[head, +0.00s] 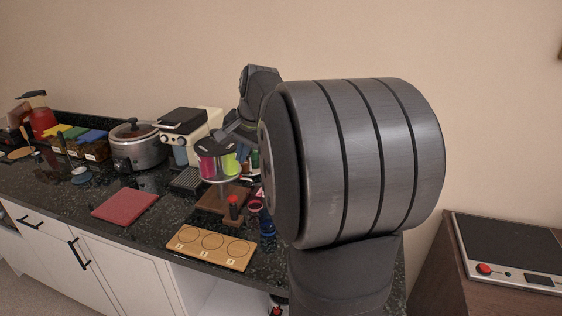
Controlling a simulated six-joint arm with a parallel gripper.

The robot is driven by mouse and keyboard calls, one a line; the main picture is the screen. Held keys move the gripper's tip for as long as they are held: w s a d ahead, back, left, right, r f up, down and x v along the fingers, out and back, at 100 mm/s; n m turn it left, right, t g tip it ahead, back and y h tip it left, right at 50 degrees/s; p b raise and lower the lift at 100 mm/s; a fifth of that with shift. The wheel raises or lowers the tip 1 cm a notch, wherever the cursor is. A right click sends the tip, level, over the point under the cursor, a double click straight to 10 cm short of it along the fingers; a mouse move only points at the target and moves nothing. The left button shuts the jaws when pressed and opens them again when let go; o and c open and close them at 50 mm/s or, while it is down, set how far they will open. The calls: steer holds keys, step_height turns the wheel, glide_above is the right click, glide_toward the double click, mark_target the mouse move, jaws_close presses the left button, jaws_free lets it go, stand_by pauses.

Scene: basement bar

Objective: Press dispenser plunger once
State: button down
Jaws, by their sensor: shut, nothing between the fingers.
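My arm (350,165) fills the right centre of the head view and reaches over the back of the counter. My gripper (203,148) is a small dark shape at the arm's far end, shut and empty. It appears above or in front of a round stand holding a pink cup (207,167) and a green cup (229,164); I cannot tell whether it touches them. I cannot make out a dispenser plunger with certainty. A small red-topped upright piece (233,205) stands on a brown board, and a dark blue item (266,221) is partly hidden by my arm.
A wooden board with several ringed places (212,247) lies at the counter's front edge. A red mat (125,206) lies left of it. A steel cooker (137,150) and a cream coffee machine (207,122) stand behind. A dark appliance (510,245) sits on a separate surface at right.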

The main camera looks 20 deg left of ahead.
mark_target(235, 199)
steer(key=w+a+f+n+t+y, duration=0.1)
steer(key=w+a+f+n+y, duration=0.2)
steer(key=a+f+n+y, duration=0.1)
steer(key=shift+w+a+f+n, duration=0.2)
steer(key=shift+a+f+n, duration=0.1)
steer(key=shift+a+f, duration=0.5)
steer(key=shift+f, duration=4.4)
steer(key=shift+f, duration=0.4)
